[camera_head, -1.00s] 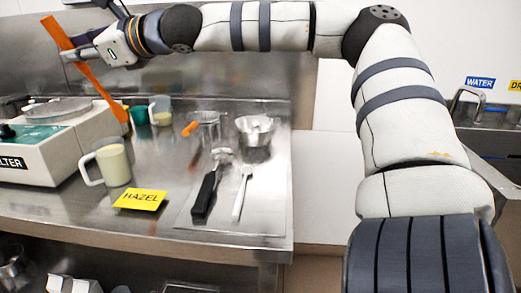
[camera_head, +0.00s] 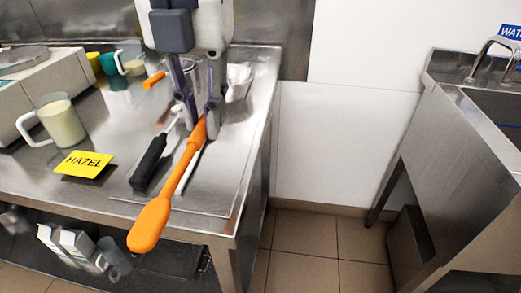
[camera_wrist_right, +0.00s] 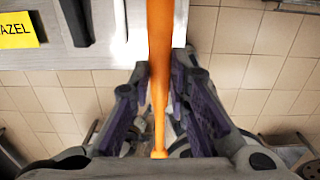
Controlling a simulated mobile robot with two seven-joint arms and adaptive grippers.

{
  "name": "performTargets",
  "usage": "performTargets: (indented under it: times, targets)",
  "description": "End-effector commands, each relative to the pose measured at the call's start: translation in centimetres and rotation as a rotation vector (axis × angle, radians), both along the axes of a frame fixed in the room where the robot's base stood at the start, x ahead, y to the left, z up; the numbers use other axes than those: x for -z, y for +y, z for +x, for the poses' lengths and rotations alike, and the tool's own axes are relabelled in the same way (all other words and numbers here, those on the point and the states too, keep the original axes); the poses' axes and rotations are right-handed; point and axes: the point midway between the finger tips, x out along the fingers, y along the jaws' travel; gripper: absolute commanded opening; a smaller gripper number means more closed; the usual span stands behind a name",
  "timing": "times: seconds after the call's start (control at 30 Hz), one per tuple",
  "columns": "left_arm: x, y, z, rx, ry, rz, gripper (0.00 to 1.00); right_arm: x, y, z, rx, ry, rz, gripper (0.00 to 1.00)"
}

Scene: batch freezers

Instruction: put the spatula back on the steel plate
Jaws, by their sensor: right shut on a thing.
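The orange spatula (camera_head: 178,185) is held by my right gripper (camera_head: 198,118), which is shut on its shaft. It slants down toward the viewer, with its broad orange end past the table's front edge. The spatula also shows in the right wrist view (camera_wrist_right: 159,60), between the fingers. The steel plate (camera_head: 215,195) lies flat on the table's front right part, below the gripper. A black-handled tool (camera_head: 150,162) and a white-handled tool (camera_head: 193,170), partly hidden by the spatula, lie on it. My left gripper is not in view.
A yellow HAZEL card (camera_head: 83,164) and a creamy-filled jug (camera_head: 58,122) stand left of the plate. A sink (camera_head: 490,100) stands at the right, across open floor.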

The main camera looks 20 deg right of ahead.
Motion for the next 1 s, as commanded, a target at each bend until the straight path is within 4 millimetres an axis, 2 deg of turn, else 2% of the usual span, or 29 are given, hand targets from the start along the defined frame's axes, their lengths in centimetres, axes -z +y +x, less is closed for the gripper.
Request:
performTargets:
  times: [0.07, 0.3, 0.4, 0.57, 0.7, 0.8, 1.0]
  targets:
    - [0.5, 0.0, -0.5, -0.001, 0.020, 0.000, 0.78, 1.0, -0.6, 0.9, 0.008, 0.011, 0.007, 0.00]
    - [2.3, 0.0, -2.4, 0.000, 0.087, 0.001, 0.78, 4.9, -4.5, 7.5, 0.010, 0.017, 0.005, 0.00]
    - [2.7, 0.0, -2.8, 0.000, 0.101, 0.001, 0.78, 6.9, -5.6, 9.0, 0.006, 0.015, 0.003, 0.00]
    - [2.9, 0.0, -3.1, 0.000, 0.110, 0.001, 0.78, 8.4, -6.4, 10.3, 0.005, 0.007, 0.004, 0.00]
    - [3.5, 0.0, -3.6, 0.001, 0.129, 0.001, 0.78, 11.0, -7.3, 11.8, 0.006, 0.009, 0.003, 0.00]
    - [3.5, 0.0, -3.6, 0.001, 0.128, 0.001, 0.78, 12.6, -7.2, 11.7, 0.002, 0.006, 0.003, 0.00]
    - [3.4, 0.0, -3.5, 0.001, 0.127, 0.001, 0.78, 13.1, -7.2, 11.7, 0.004, 0.001, 0.004, 0.00]
